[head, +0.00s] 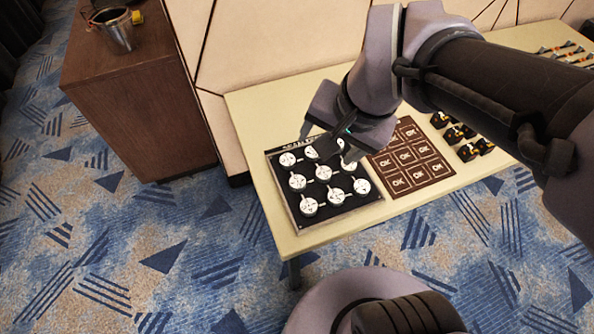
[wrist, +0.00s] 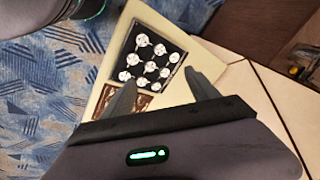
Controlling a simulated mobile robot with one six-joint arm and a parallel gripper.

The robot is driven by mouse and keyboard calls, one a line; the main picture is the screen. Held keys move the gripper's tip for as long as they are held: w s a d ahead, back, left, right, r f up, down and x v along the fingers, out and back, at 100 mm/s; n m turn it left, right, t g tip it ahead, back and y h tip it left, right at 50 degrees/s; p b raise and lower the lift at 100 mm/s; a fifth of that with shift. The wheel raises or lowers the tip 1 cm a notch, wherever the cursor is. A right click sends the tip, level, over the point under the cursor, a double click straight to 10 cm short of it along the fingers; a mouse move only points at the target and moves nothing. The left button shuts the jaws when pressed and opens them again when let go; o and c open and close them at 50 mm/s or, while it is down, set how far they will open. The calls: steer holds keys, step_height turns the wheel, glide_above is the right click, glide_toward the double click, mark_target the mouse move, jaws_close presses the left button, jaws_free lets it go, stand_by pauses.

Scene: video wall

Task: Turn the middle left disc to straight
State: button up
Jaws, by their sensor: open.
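A black board (head: 283,184) with rows of round white discs lies on the cream table. The middle left disc (head: 297,181) sits halfway down its left column. Its black marking is too small to read for angle. The board also shows in the wrist view, where the same disc (wrist: 160,49) is near the top. My gripper (head: 327,148) is over the board's far part, above and apart from the middle left disc, and hides part of the top row. In the wrist view my gripper (wrist: 161,76) has its fingers spread with nothing between them.
A brown board (head: 414,168) with printed squares lies right of the black board, with several black and yellow parts (head: 466,147) beyond it. The table (head: 245,121) stands against a cream panel wall. A brown cabinet (head: 125,95) bearing a metal pot (head: 113,28) stands left.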

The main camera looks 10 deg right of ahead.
steer(key=w+a+f+m+g, duration=0.2)
steer(key=w+f+g, duration=0.1)
steer(key=w+f, duration=0.6)
steer(key=m+h, duration=0.1)
steer(key=h, duration=0.1)
glide_toward(297, 182)
steer(key=shift+g, duration=0.5)
steer(key=f+b, duration=0.2)
steer(key=f, duration=0.1)
steer(key=f+b, duration=0.2)
steer(key=f, duration=0.1)
steer(key=w+f+b, duration=0.1)
steer(key=f+b, duration=0.1)
steer(key=f, duration=0.1)
steer(key=shift+d+b, duration=0.2)
steer(key=shift+b, duration=0.2)
steer(key=shift+r, duration=0.1)
steer(key=shift+c, duration=0.4)
steer(key=c, duration=1.3)
